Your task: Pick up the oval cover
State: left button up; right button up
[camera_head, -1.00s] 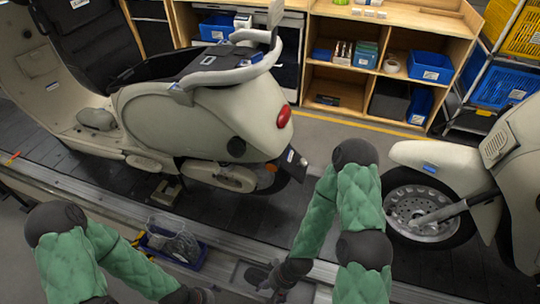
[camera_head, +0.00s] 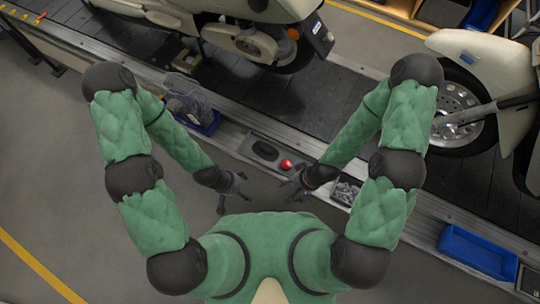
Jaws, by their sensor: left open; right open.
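A dark oval piece (camera_head: 265,150), which looks like the oval cover, lies on a grey holder along the near edge of the conveyor, in the middle of the head view. My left gripper (camera_head: 241,190) is open and empty, below and a little left of the oval piece, apart from it. My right gripper (camera_head: 288,187) is open and empty, below and a little right of it, also apart.
A red round knob (camera_head: 286,164) is just right of the oval piece. A blue bin (camera_head: 206,127) with clear-wrapped parts stands to the left. An empty-looking blue tray (camera_head: 476,252) is at the right. Scooters (camera_head: 250,10) stand on the slat conveyor (camera_head: 300,100) behind.

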aim_at(262, 150)
jog(key=k+j+z, duration=0.1)
jog(key=z, duration=0.4)
jog(key=k+j+z, duration=0.2)
jog(key=z, duration=0.25)
jog(key=k+j+z, duration=0.2)
jog(key=z, duration=0.3)
